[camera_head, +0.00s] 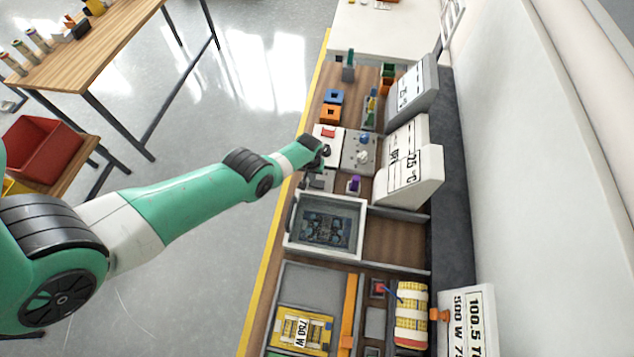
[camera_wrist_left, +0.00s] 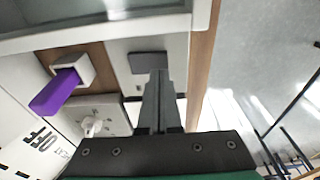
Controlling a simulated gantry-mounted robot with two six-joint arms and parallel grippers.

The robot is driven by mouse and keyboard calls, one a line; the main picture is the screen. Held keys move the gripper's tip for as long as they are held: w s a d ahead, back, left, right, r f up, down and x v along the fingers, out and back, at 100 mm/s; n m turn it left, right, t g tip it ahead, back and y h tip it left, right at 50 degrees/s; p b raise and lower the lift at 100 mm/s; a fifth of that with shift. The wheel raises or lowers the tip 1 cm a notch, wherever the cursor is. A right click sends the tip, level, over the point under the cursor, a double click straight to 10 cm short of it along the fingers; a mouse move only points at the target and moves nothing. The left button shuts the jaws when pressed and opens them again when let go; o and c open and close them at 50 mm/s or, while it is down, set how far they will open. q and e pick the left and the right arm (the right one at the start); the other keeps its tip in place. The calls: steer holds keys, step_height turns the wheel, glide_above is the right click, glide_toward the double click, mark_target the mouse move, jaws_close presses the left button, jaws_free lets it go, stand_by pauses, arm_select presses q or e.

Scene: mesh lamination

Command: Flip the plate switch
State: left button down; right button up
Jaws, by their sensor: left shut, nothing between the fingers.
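A purple switch lever (camera_head: 354,185) sticks out of a small white housing on the bench. In the left wrist view the purple lever (camera_wrist_left: 55,92) is tilted, at the left. A display (camera_head: 410,165) behind it reads 25 °C; its OFF and HEAT lettering shows in the left wrist view (camera_wrist_left: 38,142). My left gripper (camera_head: 323,152) is over the bench's near edge, left of the lever and apart from it. Its fingers (camera_wrist_left: 160,75) are shut and empty, and point towards a flat grey pad (camera_wrist_left: 148,62). My right gripper is not in view.
A plate with a white knob (camera_head: 362,156) and a panel with a red button (camera_head: 327,133) stand close to my gripper. An open grey-walled tray (camera_head: 290,240) lies in front. Orange and blue blocks (camera_head: 332,97) sit farther back.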

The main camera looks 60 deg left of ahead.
arm_select(q)
steer(key=shift+f+b, duration=0.9)
steer(key=shift+f, duration=0.05)
step_height(320, 180, up, 7)
steer(key=p, duration=0.7)
steer(key=shift+r, duration=0.15)
steer(key=shift+d, duration=0.1)
stand_by(0.4)
